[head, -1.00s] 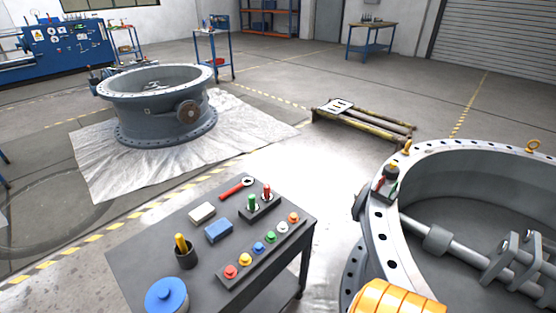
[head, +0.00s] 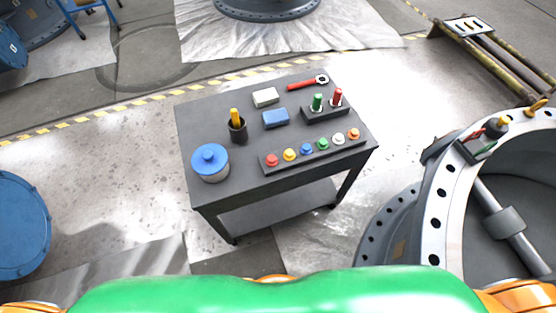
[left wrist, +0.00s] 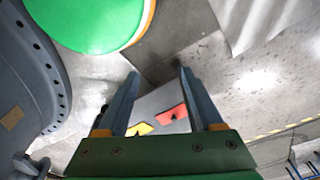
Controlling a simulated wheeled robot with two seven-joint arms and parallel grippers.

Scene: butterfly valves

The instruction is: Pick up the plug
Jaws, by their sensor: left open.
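In the head view a grey cart (head: 185,125) carries a dark strip (head: 315,153) with a row of several coloured plugs, among them a red one (head: 271,160), a blue one (head: 307,149) and an orange one (head: 354,134). A dark block (head: 325,112) behind it holds a green upright piece (head: 317,102) and a red one (head: 337,97). I cannot tell which piece the task names. My left gripper (left wrist: 158,80) is open and empty in the left wrist view. Beyond its fingers are a red patch (left wrist: 173,114) and a yellow patch (left wrist: 140,129), unclear. My right gripper is out of view.
The cart also holds a blue-lidded pot (head: 210,162), a dark cup (head: 237,131), a white block (head: 265,97), a blue block (head: 275,118) and a red wrench (head: 307,84). A large valve (head: 435,215) stands right.

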